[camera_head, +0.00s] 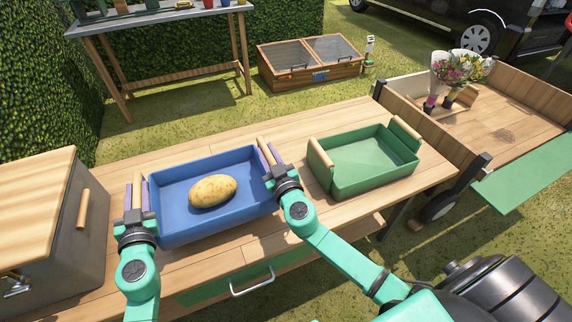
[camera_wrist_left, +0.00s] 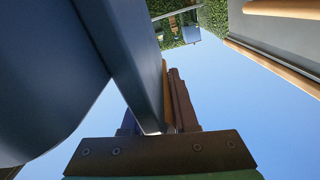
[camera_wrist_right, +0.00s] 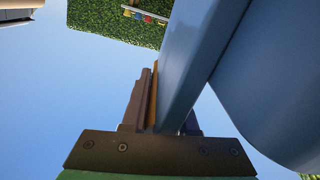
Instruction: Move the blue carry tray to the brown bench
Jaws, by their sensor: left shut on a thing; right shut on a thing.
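The blue carry tray (camera_head: 208,221), with a yellow-brown potato (camera_head: 213,190) in it, is over the left-middle part of a brown wooden bench (camera_head: 290,215). I cannot tell whether its base touches the bench top. My left gripper (camera_head: 138,190) is shut on the tray's left handle. My right gripper (camera_head: 268,156) is shut on its right handle. The blue tray wall also shows close up in the left wrist view (camera_wrist_left: 120,60) and in the right wrist view (camera_wrist_right: 205,50). The tray looks about level.
A green tray (camera_head: 362,185) stands to the right on the bench. A grey box with a wooden lid (camera_head: 35,215) is at the left. A flower cart (camera_head: 505,135) stands at the right, a grey-topped table (camera_head: 160,17) and a cold frame (camera_head: 310,62) behind.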

